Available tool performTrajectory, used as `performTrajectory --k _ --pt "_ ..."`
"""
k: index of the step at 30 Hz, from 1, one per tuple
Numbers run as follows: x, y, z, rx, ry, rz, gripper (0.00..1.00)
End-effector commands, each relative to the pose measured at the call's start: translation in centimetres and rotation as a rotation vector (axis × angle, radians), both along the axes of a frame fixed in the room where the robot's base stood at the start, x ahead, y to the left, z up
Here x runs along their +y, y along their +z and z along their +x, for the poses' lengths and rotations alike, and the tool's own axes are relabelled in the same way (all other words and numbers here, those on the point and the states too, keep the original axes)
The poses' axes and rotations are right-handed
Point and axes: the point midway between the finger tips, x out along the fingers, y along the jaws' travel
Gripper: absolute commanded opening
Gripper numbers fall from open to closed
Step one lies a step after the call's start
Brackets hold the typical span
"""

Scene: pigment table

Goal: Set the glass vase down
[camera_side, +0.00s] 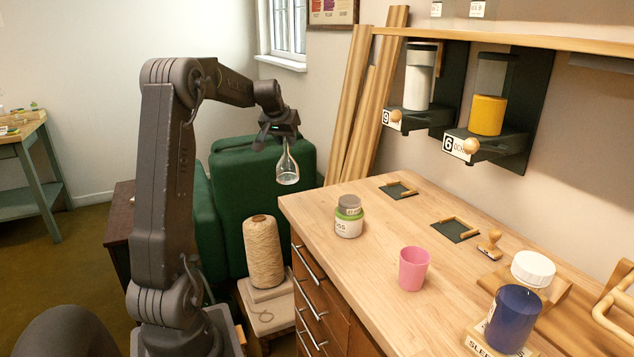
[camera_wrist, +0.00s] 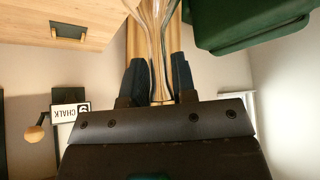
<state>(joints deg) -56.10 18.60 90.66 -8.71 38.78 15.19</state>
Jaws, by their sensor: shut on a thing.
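The clear glass vase (camera_side: 287,168) hangs upright, neck up, from my gripper (camera_side: 279,138) in the side view. It is in the air left of the wooden worktop (camera_side: 376,253), in front of the green armchair. In the wrist view the vase's narrow neck (camera_wrist: 158,42) lies between the two dark fingers of my gripper (camera_wrist: 160,84). The fingers are shut on the neck. The vase's lower body runs out of the wrist view at the top edge.
Two dark pads (camera_side: 398,190) lie toward the back. Dispensers (camera_side: 489,100) hang above. A twine cone (camera_side: 263,252) stands left of the drawers.

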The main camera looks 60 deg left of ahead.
Motion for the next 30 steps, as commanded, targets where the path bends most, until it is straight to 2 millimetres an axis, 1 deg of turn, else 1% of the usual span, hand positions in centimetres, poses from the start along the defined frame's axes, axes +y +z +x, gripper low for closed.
performTrajectory --k 1,6,9,12,17,24,27,30 --pt "-0.5 -0.8 1.3 0.002 -0.008 -0.001 0.0" --pt "-1.6 -3.0 4.8 0.002 -0.006 0.0 0.0" --pt "-2.2 -4.1 6.6 0.001 -0.006 0.001 0.0" --pt "-2.6 -4.8 7.7 0.001 -0.003 0.001 0.0" --pt "-2.8 -5.5 8.4 -0.001 0.0 0.001 0.0" --pt "-2.8 -8.8 8.4 0.002 0.001 -0.001 0.0" --pt "-2.7 -9.2 8.4 -0.001 0.001 0.002 0.0" --pt "-2.7 -9.2 8.4 -0.001 0.001 0.003 0.0"
